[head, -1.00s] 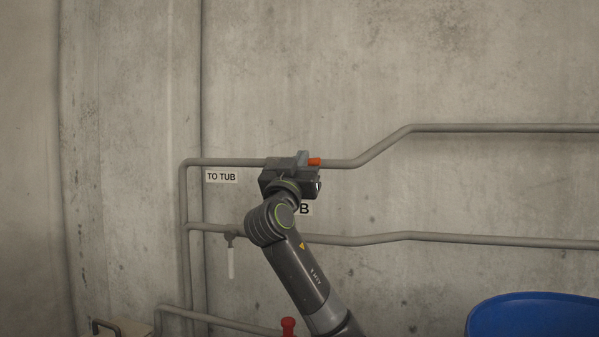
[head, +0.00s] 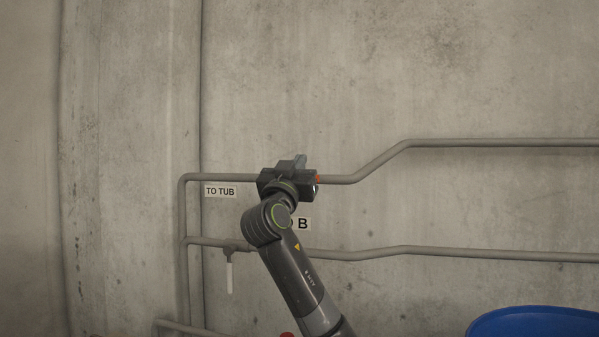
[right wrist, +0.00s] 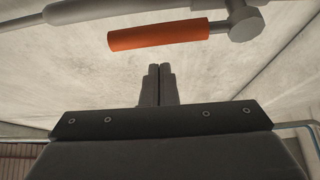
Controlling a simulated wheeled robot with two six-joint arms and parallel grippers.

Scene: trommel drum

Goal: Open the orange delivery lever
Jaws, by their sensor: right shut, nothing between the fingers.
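The orange delivery lever (right wrist: 158,35) shows in the right wrist view as an orange grip on a short grey rod. The rod joins a round grey hub (right wrist: 245,24) at the right. In the head view only a small orange bit of the lever (head: 317,179) shows beside my right gripper, which hides the rest. My right gripper (head: 300,161) is in front of the upper pipe. In the right wrist view its two fingers (right wrist: 158,70) are together with nothing between them, pointing at the orange grip with a visible gap in the picture. My left gripper is not in view.
The upper pipe (head: 450,143) and lower pipe (head: 430,251) run along a concrete wall. A "TO TUB" sign (head: 220,191) and a partly hidden sign ending in "B" (head: 303,224) are on the wall. A white-handled lever (head: 229,275) hangs below left. A blue tub (head: 535,322) stands lower right.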

